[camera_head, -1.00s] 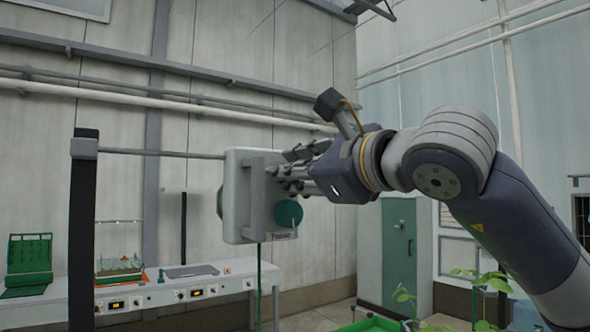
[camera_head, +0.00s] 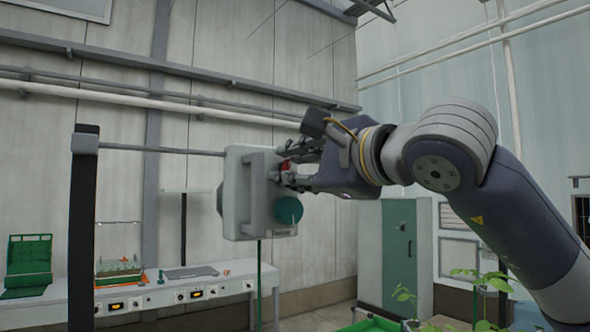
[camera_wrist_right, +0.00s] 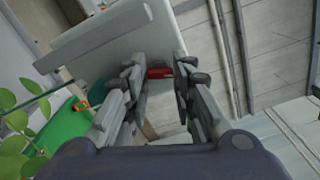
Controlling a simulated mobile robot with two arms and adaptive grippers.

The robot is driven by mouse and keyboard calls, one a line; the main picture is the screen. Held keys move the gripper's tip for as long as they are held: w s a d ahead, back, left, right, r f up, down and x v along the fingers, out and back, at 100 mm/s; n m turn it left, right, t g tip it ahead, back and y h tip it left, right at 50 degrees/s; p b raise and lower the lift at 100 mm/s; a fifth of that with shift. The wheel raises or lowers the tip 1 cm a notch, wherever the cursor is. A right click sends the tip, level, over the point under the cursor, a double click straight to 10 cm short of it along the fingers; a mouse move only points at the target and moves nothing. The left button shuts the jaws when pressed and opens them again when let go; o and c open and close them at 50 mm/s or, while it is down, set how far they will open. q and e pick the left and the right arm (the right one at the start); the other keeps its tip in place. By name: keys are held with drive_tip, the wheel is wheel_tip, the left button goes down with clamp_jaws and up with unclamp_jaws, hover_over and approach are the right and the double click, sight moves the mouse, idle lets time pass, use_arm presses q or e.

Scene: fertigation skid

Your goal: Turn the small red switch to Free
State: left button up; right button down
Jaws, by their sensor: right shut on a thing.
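The small red switch (camera_head: 284,165) sits on the face of a pale grey control box (camera_head: 241,205). Only a bit of its red shows in the head view. My right gripper (camera_head: 285,171) is at the box face with its fingers closed around the switch. In the right wrist view the red switch (camera_wrist_right: 159,72) lies between the two fingertips of my right gripper (camera_wrist_right: 160,80). The marking for Free cannot be read, and the switch's exact angle is hard to tell. My left gripper is not in view.
A round green knob (camera_head: 288,210) sits on the box just below my right fingers. A grey bar handle (camera_head: 253,192) stands out beside it. A dark post (camera_head: 84,230) and rod are on the left. A white bench (camera_head: 180,289) stands behind, and green plants (camera_head: 480,283) are low right.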

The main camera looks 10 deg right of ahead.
drive_tip(key=n, duration=0.6)
drive_tip(key=shift+n, duration=0.3)
drive_tip(key=n+p, duration=0.1)
drive_tip(key=n, duration=0.5)
drive_tip(key=shift+f, duration=0.1)
idle(0.3)
drive_tip(key=c, duration=1.3)
unclamp_jaws()
